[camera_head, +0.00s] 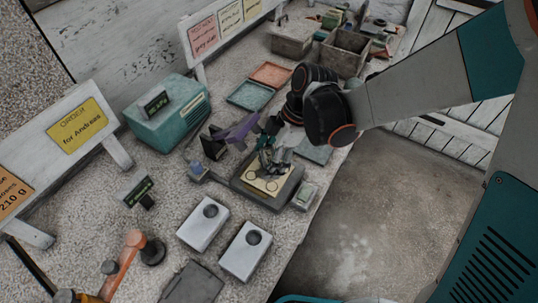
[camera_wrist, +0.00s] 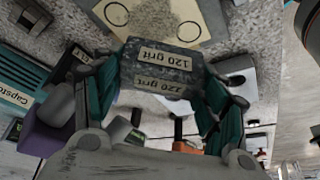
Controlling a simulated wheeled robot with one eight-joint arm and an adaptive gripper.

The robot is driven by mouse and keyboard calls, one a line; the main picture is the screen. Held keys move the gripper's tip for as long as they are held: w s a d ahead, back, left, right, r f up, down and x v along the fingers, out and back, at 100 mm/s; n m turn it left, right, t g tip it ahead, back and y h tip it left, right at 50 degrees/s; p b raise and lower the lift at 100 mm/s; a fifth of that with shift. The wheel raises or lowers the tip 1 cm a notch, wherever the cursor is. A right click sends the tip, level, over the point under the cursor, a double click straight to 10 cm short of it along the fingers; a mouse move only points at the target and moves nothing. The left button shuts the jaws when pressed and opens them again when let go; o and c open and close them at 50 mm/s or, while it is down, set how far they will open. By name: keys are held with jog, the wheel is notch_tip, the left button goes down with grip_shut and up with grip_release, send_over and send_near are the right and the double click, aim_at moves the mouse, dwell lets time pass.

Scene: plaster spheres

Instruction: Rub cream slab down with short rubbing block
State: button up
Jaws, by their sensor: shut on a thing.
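The cream slab (camera_head: 270,186) lies in a dark grey holder (camera_head: 248,190) on the bench in the head view. In the wrist view the slab (camera_wrist: 150,7) is at the top, with drawn black circles and a speckled grey patch between them. My gripper (camera_wrist: 160,82) is shut on a dark speckled rubbing block (camera_wrist: 160,57) labelled "120 grit", a finger on each side. In the head view my gripper (camera_head: 270,158) is over the slab's far part and hides some of it. I cannot tell whether the block touches the slab.
Two white blocks with round recesses (camera_head: 203,224) (camera_head: 246,250) stand in front of the holder. A teal scale (camera_head: 168,113) is at left. Teal (camera_head: 248,96) and orange (camera_head: 271,74) trays lie behind. A small grey box (camera_head: 305,195) sits close right, near the bench edge.

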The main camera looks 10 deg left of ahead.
aim_at(271, 184)
jog(key=shift+f+b, duration=1.75)
jog(key=shift+f, duration=0.9)
jog(key=shift+f+b, duration=0.3)
